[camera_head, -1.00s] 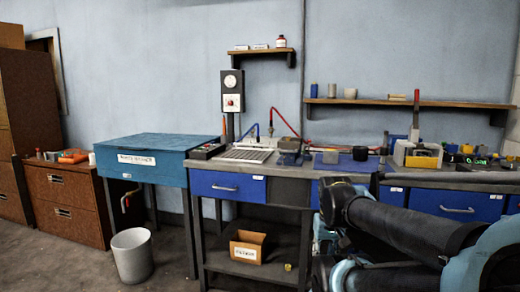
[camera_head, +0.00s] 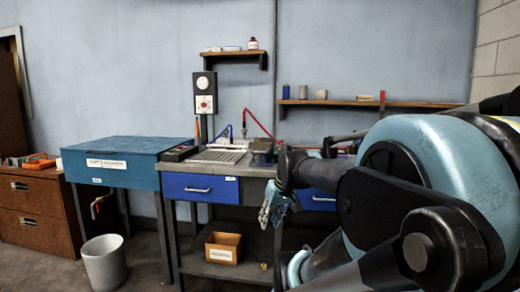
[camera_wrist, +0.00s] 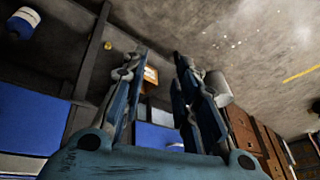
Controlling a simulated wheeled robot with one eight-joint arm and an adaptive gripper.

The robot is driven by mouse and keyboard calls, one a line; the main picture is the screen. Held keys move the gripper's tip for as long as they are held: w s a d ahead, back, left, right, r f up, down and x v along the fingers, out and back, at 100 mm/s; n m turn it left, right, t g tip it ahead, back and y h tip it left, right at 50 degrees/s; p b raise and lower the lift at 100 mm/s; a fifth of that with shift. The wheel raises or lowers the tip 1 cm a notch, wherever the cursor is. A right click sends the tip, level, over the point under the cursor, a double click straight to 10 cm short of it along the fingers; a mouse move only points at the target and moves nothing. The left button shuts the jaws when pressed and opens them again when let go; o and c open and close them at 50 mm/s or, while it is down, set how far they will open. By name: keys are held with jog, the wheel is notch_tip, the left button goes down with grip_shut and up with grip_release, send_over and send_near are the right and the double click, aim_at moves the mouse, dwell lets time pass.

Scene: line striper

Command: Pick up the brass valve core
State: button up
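A small brass-yellow piece (camera_head: 264,266), which looks like the valve core, lies low under the workbench, right of a cardboard box. It also shows in the wrist view (camera_wrist: 108,45), left of my fingers. It is too small to make out its shape, and I cannot tell whether it rests on the lower shelf or the floor. My gripper (camera_wrist: 160,55) is open, with two fingers apart and nothing between them. In the head view, my gripper (camera_head: 274,205) hangs in front of the bench, above the brass piece and apart from it.
The cardboard box (camera_head: 223,248) sits on the bench's lower shelf (camera_head: 205,268). A grey bin (camera_head: 104,262) stands on the floor at left, by a blue cabinet (camera_head: 115,145). Blue drawers (camera_head: 199,188) front the bench. My arm hides the bench's right side.

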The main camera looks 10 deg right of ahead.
jog(key=w+d+r+n+t+y, duration=0.2)
jog(key=w+r+t+y, duration=0.15)
jog(key=w+r, duration=1.35)
jog(key=w+d+r+t, duration=0.2)
jog(key=w+d+r, duration=0.1)
jog(key=w, duration=0.2)
jog(key=w+d+r+n+t, duration=0.1)
jog(key=w+d+r, duration=0.2)
jog(key=w, duration=0.3)
jog(key=w+d+r+t, duration=0.2)
jog(key=w+d+r, duration=0.1)
jog(key=w, duration=0.2)
jog(key=x, duration=1.7)
jog(key=shift+f, duration=0.1)
grip_shut()
